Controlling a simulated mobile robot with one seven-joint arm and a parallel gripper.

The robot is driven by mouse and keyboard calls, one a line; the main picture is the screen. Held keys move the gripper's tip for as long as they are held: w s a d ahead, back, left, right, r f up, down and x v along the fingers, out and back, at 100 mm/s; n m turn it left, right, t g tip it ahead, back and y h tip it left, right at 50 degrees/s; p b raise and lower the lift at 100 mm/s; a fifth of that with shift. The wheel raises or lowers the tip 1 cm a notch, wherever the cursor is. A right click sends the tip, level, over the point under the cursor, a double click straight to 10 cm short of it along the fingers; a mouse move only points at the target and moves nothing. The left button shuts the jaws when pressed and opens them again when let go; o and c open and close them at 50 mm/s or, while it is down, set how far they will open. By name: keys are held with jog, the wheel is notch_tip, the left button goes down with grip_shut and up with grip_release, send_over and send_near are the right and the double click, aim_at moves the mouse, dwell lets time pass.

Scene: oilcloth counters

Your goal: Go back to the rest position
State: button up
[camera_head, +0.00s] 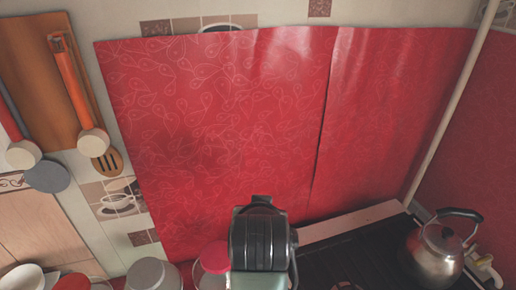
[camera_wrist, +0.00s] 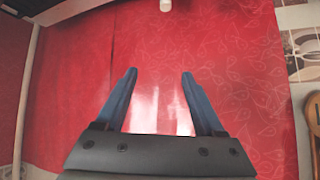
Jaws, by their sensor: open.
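My gripper (camera_wrist: 158,85) shows in the wrist view with its two blue fingers spread apart and nothing between them. It faces the red patterned oilcloth (camera_wrist: 210,60) on the wall. In the head view a dark part of my arm (camera_head: 263,240) stands at the bottom centre, in front of the same oilcloth (camera_head: 220,130). My fingertips cannot be made out in the head view.
A metal kettle (camera_head: 437,255) stands on the dark stove (camera_head: 350,255) at the lower right. Several pots and lids line the lower left, among them a grey-lidded one (camera_head: 153,273). Utensils and a wooden board (camera_head: 45,100) hang on the left wall. A pale pipe (camera_head: 455,105) runs down at the right.

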notch_tip(320, 180, up, 27)
jog(key=s+t, duration=0.2)
jog(key=t, duration=0.8)
jog(key=s+r+n+t, duration=0.1)
jog(key=s+r+t, duration=0.6)
jog(key=s+r, duration=0.6)
notch_tip(320, 180, up, 3)
jog(key=shift+r+t, duration=0.15)
jog(key=shift+t, duration=0.15)
jog(key=shift+a, duration=0.1)
